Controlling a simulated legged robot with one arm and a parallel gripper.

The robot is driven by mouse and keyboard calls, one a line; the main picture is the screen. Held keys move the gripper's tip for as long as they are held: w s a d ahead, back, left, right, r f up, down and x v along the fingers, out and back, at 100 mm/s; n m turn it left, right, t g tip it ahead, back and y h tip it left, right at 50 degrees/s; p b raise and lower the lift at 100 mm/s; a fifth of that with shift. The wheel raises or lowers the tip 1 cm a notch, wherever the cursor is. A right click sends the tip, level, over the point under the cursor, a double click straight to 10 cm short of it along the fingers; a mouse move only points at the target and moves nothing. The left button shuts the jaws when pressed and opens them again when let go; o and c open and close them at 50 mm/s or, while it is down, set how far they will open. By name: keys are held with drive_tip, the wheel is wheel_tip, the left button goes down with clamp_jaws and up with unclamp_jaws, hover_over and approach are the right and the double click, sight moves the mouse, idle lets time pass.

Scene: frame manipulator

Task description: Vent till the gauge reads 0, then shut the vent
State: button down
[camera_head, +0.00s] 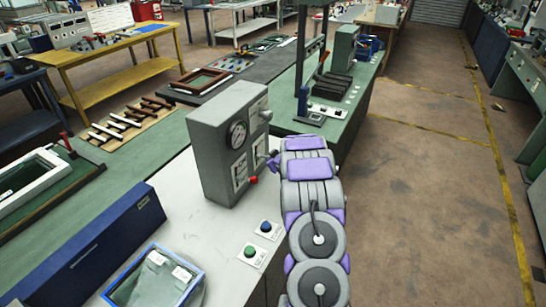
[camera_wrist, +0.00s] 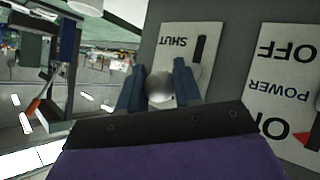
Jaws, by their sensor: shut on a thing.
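The grey box (camera_head: 222,150) stands upright on the pale bench top, with a round white-faced gauge (camera_head: 237,134) on its front; the needle is too small to read. In the wrist view, a plate marked SHUT (camera_wrist: 172,50) with a dark slot is fixed to the box's side. My gripper (camera_wrist: 159,86) has its two blue-grey fingers closed around a round silver knob (camera_wrist: 160,88) just beside that plate. The knob's stem is hidden. In the head view my arm covers part of the box's right side.
A plate marked POWER and OFF (camera_wrist: 286,85) is right of the knob in the wrist view. A red knob (camera_head: 254,180) sits low on the box. Green (camera_head: 250,251) and blue (camera_head: 265,227) buttons lie in front. A blue case (camera_head: 90,250) is at left.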

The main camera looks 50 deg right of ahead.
drive_tip(key=shift+f, duration=0.1)
idle(0.3)
drive_tip(key=c, duration=0.8)
unclamp_jaws()
drive_tip(key=shift+d, duration=0.1)
drive_tip(key=shift+s, duration=0.1)
drive_tip(key=p+v, duration=0.1)
drive_tip(key=v, duration=1.6)
